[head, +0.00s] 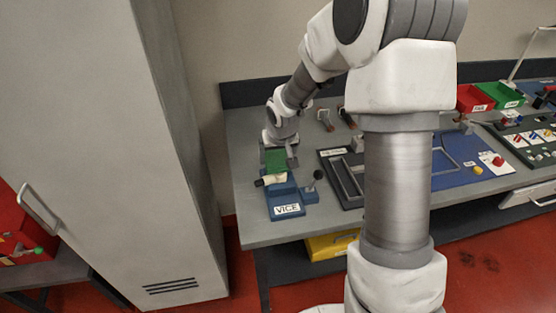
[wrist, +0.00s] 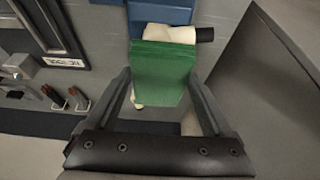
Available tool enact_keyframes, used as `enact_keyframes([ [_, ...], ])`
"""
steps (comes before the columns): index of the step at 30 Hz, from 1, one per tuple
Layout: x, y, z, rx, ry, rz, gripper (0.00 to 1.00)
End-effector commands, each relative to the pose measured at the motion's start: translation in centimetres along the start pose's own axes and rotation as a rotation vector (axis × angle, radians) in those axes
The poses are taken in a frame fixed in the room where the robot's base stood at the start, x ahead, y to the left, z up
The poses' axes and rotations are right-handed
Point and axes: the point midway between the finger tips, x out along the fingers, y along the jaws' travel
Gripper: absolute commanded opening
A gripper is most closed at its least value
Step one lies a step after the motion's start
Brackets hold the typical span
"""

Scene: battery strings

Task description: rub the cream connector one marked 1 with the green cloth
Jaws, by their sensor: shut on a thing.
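The green cloth (wrist: 162,72) is between the fingers of my gripper (wrist: 163,88) in the wrist view, and the gripper is shut on it. The cloth also shows in the head view (head: 276,160), below my gripper (head: 278,158) at the left of the bench. The cream connector (wrist: 170,33) lies across the blue vice (wrist: 160,13), with a black end at one side. The cloth's far edge meets or overlaps the connector; I cannot tell if they touch. In the head view the connector (head: 272,179) lies on the vice (head: 286,201). I cannot read its mark.
A blue block with a black-knobbed lever (head: 313,184) stands just right of the vice. A dark tray (head: 343,177) lies further right. A tall grey cabinet (head: 165,150) stands close to the bench's left edge. Red and green bins (head: 475,99) stand at the back right.

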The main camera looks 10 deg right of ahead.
Motion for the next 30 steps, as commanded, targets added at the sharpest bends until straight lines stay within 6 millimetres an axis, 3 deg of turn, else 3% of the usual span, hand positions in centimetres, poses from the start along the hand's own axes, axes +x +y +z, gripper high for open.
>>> enact_keyframes([
  [16,-4.5,-0.8,-2.6,-0.001,0.0,0.0,0.42],
  [30,-4.9,-0.8,-2.8,0.0,-0.001,0.0,0.42],
])
